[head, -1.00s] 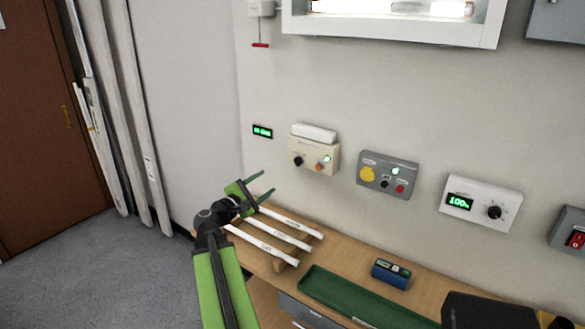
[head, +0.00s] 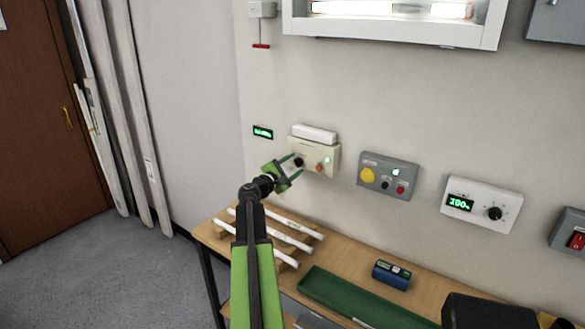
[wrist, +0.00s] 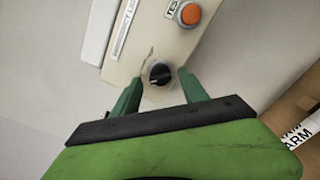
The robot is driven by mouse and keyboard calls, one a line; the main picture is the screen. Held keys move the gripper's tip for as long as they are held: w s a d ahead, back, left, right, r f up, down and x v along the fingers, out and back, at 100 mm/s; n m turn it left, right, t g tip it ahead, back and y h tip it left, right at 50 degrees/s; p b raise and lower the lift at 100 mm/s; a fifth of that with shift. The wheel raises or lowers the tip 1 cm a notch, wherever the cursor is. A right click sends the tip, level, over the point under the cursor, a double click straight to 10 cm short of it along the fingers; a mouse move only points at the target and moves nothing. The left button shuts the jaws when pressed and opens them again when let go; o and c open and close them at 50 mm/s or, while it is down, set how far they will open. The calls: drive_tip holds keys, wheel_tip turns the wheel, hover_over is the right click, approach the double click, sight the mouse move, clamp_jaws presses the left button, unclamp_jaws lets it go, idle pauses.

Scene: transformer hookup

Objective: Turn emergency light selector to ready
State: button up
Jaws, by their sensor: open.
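The emergency light box (head: 327,150) is a cream panel on the wall with a white lamp on top. Its black selector knob (head: 299,162) sits at the lower left of the panel, beside an orange button (head: 319,168) and a lit green indicator (head: 327,160). In the wrist view the knob (wrist: 158,73) lies ahead between the fingertips, with the orange button (wrist: 190,13) above right. My green gripper (head: 294,166) is open at the panel, its fingers (wrist: 157,88) on either side of the knob. I cannot tell whether they touch it.
A grey box with a yellow button (head: 367,174) and a white dial box (head: 481,204) are on the wall to the right. Below, a wooden bench holds white tubes (head: 275,242), a green tray (head: 345,303) and a blue device (head: 391,275). A small green display (head: 263,132) is left of the panel.

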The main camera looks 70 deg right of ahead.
drive_tip(key=shift+c, duration=0.2)
clamp_jaws()
drive_tip(key=m, duration=0.4)
drive_tip(key=shift+d+r, duration=0.1)
drive_tip(key=shift+r, duration=0.05)
drive_tip(key=shift+w+m, duration=0.1)
drive_tip(key=shift+m, duration=1.6)
